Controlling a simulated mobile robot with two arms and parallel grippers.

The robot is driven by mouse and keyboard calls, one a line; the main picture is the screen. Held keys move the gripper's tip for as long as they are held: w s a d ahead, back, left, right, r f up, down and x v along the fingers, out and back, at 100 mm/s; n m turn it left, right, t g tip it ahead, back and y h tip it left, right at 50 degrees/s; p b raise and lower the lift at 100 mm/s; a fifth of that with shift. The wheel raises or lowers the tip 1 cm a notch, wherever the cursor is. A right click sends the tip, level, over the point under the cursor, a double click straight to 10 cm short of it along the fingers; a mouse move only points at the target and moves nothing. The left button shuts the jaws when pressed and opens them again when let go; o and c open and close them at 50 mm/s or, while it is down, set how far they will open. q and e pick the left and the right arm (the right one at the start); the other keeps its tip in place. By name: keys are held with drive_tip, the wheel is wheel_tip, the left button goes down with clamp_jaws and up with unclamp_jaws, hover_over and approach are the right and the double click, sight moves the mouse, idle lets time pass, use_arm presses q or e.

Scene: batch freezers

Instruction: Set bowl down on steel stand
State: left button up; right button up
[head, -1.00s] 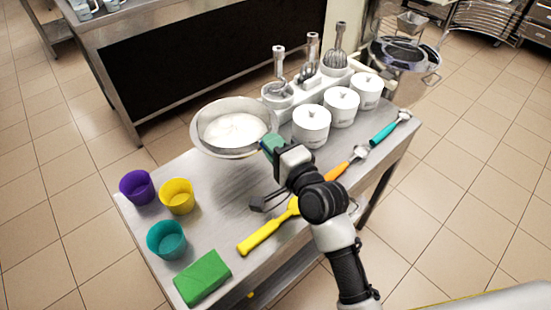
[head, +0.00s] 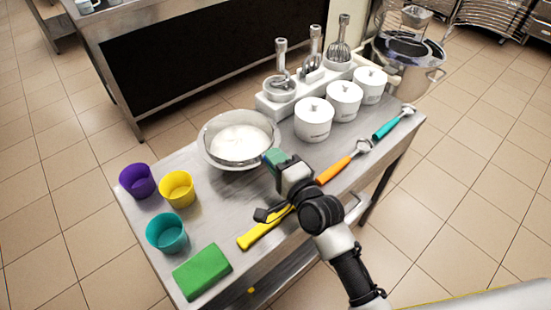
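The steel bowl (head: 211,158) with white contents is at the far left-middle of the steel stand (head: 218,220). It looks level and on or very close to the stand's top; I cannot tell for sure that its base touches. My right gripper (head: 272,158) is at the bowl's near right rim, with its green fingertips at the wall. It appears shut on the rim, though the bowl hides part of the tips. My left gripper is not in view.
Purple (head: 137,181), yellow (head: 177,189) and teal (head: 167,233) cups and a green block (head: 202,271) are at left. White lidded jars (head: 313,121) and a whisk holder (head: 272,103) stand right of the bowl. Yellow (head: 258,232), orange (head: 335,170) and teal (head: 386,130) handled tools lie along the near side.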

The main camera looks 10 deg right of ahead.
drive_tip(key=o, duration=0.4)
drive_tip(key=shift+c, duration=0.2)
drive_tip(key=shift+r, duration=0.1)
drive_tip(key=v, duration=1.2)
drive_tip(key=shift+b, duration=0.4)
